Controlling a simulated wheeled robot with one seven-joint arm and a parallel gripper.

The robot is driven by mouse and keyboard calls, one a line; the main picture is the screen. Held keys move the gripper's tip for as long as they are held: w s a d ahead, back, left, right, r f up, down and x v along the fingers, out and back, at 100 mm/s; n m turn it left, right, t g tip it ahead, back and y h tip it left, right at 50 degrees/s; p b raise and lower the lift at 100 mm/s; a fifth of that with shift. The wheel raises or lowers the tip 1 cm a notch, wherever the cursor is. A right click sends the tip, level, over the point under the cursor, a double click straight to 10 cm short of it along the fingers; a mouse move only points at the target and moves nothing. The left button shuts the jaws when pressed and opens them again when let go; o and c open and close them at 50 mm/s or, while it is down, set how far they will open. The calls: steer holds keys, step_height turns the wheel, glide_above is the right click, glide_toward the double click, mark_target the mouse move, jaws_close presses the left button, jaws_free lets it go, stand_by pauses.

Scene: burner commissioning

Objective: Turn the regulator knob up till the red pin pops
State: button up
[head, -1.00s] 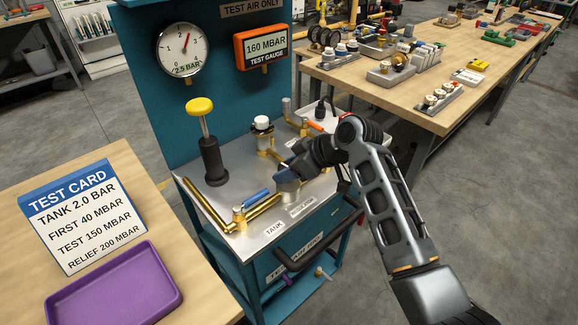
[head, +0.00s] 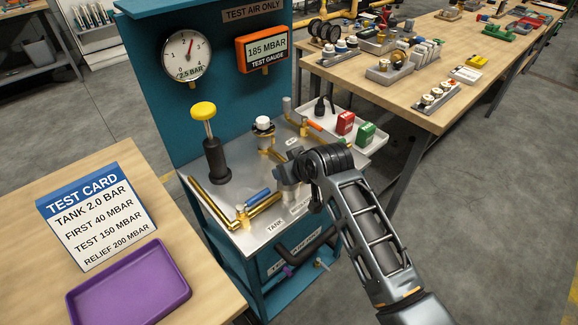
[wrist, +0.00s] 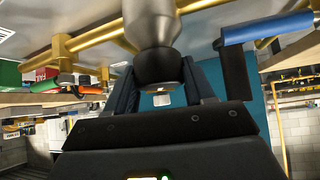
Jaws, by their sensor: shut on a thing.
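My gripper (head: 290,180) is shut on the regulator knob, low over the front of the steel bench top. In the wrist view the dark regulator knob (wrist: 158,68) sits between my fingers, below a grey regulator body. The head view mostly hides the knob behind my gripper. The orange test gauge (head: 262,50) reads 185 MBAR. The dial gauge (head: 186,53) has its needle near 2 bar. I cannot make out a red pin in either view. A white-capped brass fitting (head: 264,126) stands behind my gripper. The test card (head: 83,216) lists relief at 200 mbar.
A yellow-topped hand pump (head: 211,145) stands left on the panel. A blue-handled valve (head: 257,197) is close left of my gripper. A tray (head: 371,147) with red and green blocks lies behind right. A purple tray (head: 130,285) is on the left table.

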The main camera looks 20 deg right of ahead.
steer(key=shift+r, duration=0.1)
stand_by(0.3)
steer(key=o, duration=1)
steer(key=v, duration=0.7)
steer(key=shift+s+r+b, duration=0.25)
steer(key=shift+s+b, duration=0.05)
